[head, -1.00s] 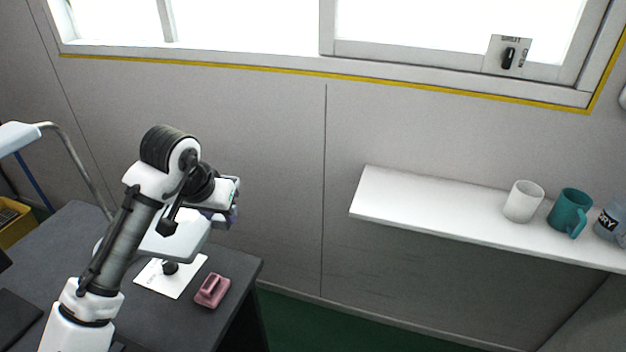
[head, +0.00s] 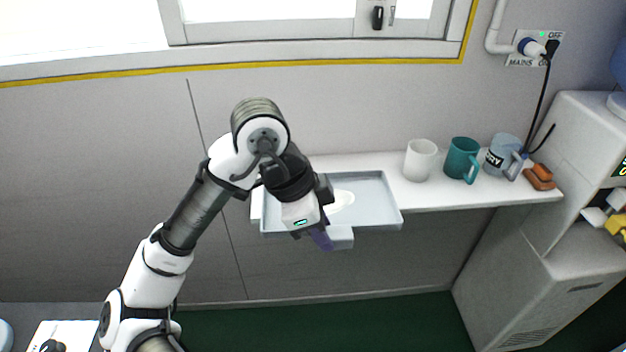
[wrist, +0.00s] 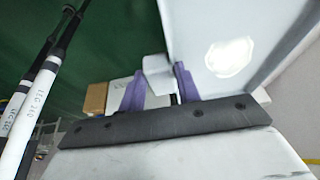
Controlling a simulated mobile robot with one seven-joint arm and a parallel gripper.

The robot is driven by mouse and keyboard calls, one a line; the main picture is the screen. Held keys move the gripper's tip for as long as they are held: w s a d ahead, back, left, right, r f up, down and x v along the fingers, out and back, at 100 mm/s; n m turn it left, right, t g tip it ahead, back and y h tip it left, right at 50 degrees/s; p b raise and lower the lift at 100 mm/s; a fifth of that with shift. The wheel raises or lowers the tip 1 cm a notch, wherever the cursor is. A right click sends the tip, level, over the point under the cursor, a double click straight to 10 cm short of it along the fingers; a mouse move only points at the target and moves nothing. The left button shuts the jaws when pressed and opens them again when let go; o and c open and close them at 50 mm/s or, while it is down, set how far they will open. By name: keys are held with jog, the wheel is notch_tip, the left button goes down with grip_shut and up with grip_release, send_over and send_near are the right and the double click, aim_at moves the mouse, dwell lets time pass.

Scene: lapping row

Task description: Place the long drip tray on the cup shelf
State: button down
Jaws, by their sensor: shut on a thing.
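The long drip tray (head: 367,197) is a shallow pale grey-blue tray with a raised rim and a tab at its front. My gripper (head: 325,240) is shut on that tab, and the purple fingers (wrist: 157,88) show on either side of it in the wrist view. The tray (wrist: 203,30) reaches out of the wrist picture at the top right. In the head view the tray overlaps the left part of the white cup shelf (head: 470,196) and hides it. I cannot tell whether the tray touches the shelf.
On the shelf, right of the tray, stand a white cup (head: 420,160), a teal mug (head: 461,159) and a grey-blue mug (head: 503,155), with an orange-brown object (head: 540,177) at the end. A white cabinet (head: 560,230) stands at the right. The floor below is clear.

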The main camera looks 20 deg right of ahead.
jog(key=w+d+p, duration=0.1)
jog(key=w, duration=0.4)
jog(key=w+d+f+p, duration=0.1)
jog(key=w+d, duration=0.1)
jog(key=w, duration=0.4)
jog(key=w+d+f+p, duration=0.1)
jog(key=w, duration=0.4)
jog(key=shift+w+d+f+p, duration=0.15)
jog(key=shift+w+d+p, duration=0.1)
jog(key=shift+d+p, duration=0.1)
notch_tip(320, 180, down, 4)
jog(key=shift+r+p, duration=0.15)
jog(key=shift+p, duration=0.3)
jog(key=shift+w+f+p, duration=0.15)
jog(key=shift+f+p, duration=0.1)
jog(key=shift+p, duration=0.05)
jog(key=shift+f, duration=0.25)
jog(key=shift+f, duration=0.1)
jog(key=c, duration=1)
grip_release()
jog(key=b+v, duration=0.2)
jog(key=v, duration=1)
